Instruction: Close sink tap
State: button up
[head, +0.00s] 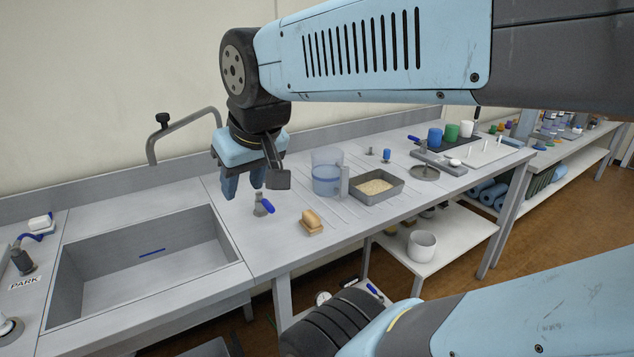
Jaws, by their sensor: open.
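A grey bent tap pipe (184,121) rises behind the sink (110,308) at the back wall, with a black knob (162,118) near its bend. No stream of water shows. A small grey valve with a blue lever (267,207) stands on the counter right of the sink. I cannot tell whether it belongs to the tap. My gripper (243,191) points down above the counter, close to this valve and right of the tap pipe. Its blue fingers are apart and nothing shows between them.
A blue strip (152,252) lies in the sink. Cups (434,138) stand farther right.

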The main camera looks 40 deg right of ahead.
aim_at(269, 207)
jog(key=u, duration=0.6)
jog(key=k, duration=1.2)
jog(key=z, duration=0.55)
jog(key=i, duration=1)
jog(key=u, duration=0.1)
